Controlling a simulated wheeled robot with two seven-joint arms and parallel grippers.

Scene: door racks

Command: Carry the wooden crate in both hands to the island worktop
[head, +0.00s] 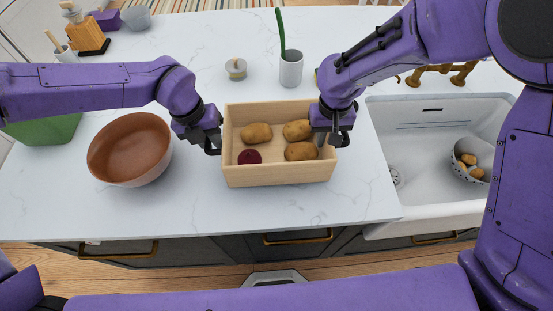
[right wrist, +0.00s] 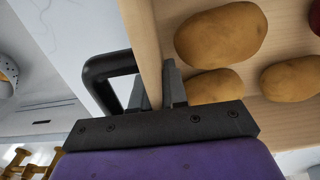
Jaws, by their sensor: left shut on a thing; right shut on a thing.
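The wooden crate (head: 280,176) is a pale box on or just above the white marble worktop (head: 200,215); I cannot tell if it touches. It holds several potatoes (head: 300,151) and a dark red beet-like item (head: 249,157). My left gripper (head: 214,142) is shut on the crate's left side. My right gripper (head: 330,130) is shut on its right side. In the right wrist view, the right gripper's fingers (right wrist: 160,88) straddle the crate's wall, with potatoes (right wrist: 221,36) close inside. The left fingertips are partly hidden.
A brown bowl (head: 130,150) stands just left of my left gripper. A white sink (head: 435,150) with a colander (head: 470,160) is at the right. A grey cup (head: 290,70) and a small jar (head: 235,68) stand behind the crate. The worktop's front strip is clear.

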